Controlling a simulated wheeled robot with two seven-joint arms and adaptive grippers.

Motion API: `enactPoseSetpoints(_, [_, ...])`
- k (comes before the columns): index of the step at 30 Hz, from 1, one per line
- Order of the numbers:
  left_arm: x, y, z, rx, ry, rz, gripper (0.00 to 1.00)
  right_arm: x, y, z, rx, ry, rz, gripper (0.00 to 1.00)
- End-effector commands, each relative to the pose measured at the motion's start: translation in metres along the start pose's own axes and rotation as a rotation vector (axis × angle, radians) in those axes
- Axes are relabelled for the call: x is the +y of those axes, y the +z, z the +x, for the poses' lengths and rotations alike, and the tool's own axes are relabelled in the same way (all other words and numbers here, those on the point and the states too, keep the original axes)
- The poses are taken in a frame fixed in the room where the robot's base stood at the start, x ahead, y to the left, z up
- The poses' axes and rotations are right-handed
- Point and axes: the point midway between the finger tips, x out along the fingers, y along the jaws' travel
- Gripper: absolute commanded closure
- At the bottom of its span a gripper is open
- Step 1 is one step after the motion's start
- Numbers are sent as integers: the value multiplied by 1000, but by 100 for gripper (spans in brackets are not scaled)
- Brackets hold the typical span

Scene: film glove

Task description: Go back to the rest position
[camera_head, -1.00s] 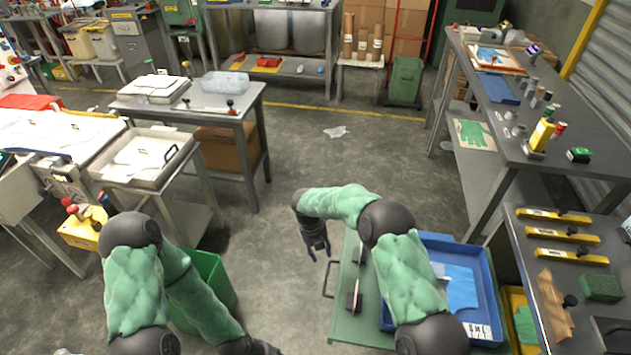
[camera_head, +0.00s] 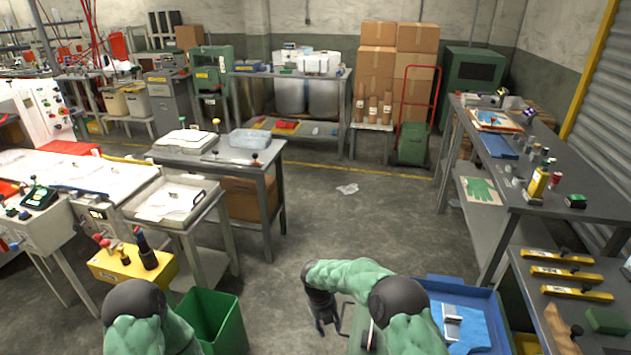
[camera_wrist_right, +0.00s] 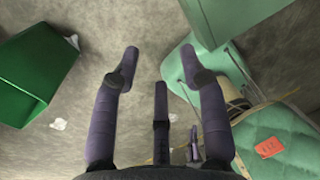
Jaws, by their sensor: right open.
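My right gripper (camera_head: 328,325) hangs pointing down over the floor, just left of the blue tray, in the head view. In the right wrist view the same gripper (camera_wrist_right: 160,62) has its dark fingers spread apart, with nothing between them. My right arm has a green padded sleeve (camera_head: 345,276) and bends at a dark elbow. My left arm's sleeve (camera_head: 140,338) shows at the bottom left. My left gripper is out of the picture.
A green bin (camera_head: 213,322) stands between my arms, and it also shows in the right wrist view (camera_wrist_right: 35,68). A blue tray (camera_head: 490,300) sits at the right arm. A grey bench (camera_head: 560,190) runs along the right. The middle floor is open, with a crumpled scrap (camera_head: 347,189).

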Motion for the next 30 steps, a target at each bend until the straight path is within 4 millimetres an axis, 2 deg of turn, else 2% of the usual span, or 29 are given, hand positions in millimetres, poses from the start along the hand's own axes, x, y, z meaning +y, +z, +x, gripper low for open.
enactPoseSetpoints(2, [0, 0, 0, 0, 0, 0, 60, 0, 0, 0, 0, 0, 1, 56])
enactPoseSetpoints(11, [1, 0, -2, 1, 0, 0, 60, -3, -21, 25, 52, 61, 194, 56])
enactPoseSetpoints(20, [2, 0, -5, 0, 0, 0, 60, -10, -57, 58, 152, 138, 525, 56])
enactPoseSetpoints(26, [3, 0, -9, 0, 0, 0, 60, -21, -103, 86, 288, 191, 941, 56])
enactPoseSetpoints(30, [4, 0, -12, 0, 0, 0, 60, -33, -143, 102, 416, 203, 1340, 56])
